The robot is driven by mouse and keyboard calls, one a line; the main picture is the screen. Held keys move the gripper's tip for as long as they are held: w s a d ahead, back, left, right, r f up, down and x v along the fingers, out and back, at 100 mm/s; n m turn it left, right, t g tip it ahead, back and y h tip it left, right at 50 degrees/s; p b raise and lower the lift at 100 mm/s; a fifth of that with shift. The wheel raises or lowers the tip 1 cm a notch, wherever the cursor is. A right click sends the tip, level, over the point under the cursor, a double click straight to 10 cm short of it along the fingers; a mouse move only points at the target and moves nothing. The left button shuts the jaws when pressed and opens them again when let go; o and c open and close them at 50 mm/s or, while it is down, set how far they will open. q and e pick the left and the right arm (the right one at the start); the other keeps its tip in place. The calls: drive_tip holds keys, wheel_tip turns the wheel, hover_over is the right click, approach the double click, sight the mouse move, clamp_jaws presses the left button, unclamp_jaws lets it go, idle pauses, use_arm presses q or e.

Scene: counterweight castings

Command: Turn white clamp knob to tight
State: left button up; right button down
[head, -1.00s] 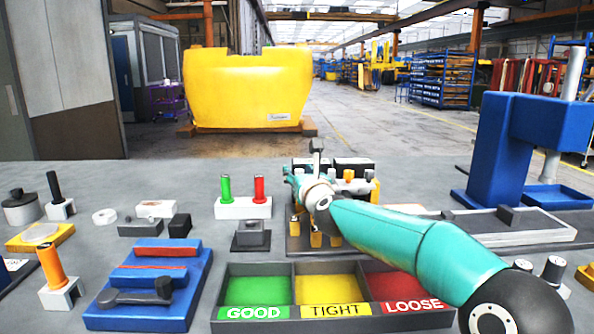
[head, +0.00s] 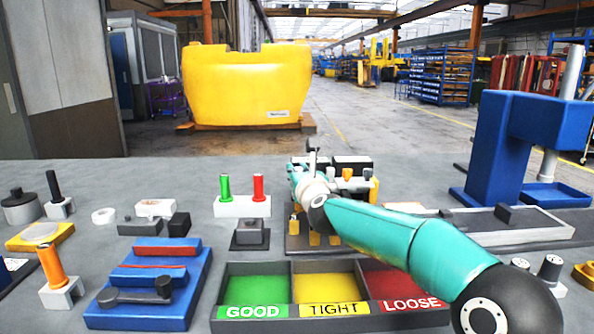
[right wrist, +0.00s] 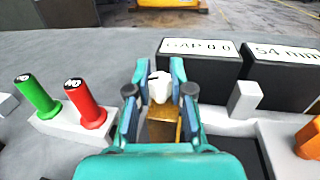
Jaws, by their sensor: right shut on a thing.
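The white clamp knob (right wrist: 160,86) shows in the right wrist view between the two fingers of my right gripper (right wrist: 159,92). The fingers are shut on it from both sides. A brown-yellow block (right wrist: 162,128) lies just below the knob. In the head view my teal right arm reaches from the lower right to the fixture plate (head: 296,243), and my right gripper (head: 310,172) is small and partly covered by its own wrist. The knob itself is hidden there. My left gripper is not in view.
Two dark display boxes, one reading GAP 0.0 (right wrist: 200,62), stand right behind the knob. Green (right wrist: 37,94) and red (right wrist: 86,104) plug handles stand to the left. A tray marked GOOD, TIGHT and LOOSE (head: 233,268) lies in front. A blue press (head: 505,150) stands at right.

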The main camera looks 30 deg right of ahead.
drive_tip(key=shift+w+a+r+m+h+p, duration=0.1)
drive_tip(key=shift+a+r+m+h+p, duration=0.1)
drive_tip(key=shift+m+h+p, duration=0.3)
drive_tip(key=shift+f+m+g+h+p, duration=0.1)
drive_tip(key=shift+m+g+h+p, duration=0.35)
drive_tip(key=shift+g+h, duration=0.35)
drive_tip(key=shift+m+g+h, duration=1.3)
drive_tip(key=shift+m+h, duration=0.25)
drive_tip(key=shift+h, duration=0.45)
drive_tip(key=c, duration=1)
unclamp_jaws()
drive_tip(key=shift+d, duration=0.1)
drive_tip(key=shift+f, duration=0.1)
drive_tip(key=v, duration=1.2)
drive_tip(key=shift+w, duration=0.1)
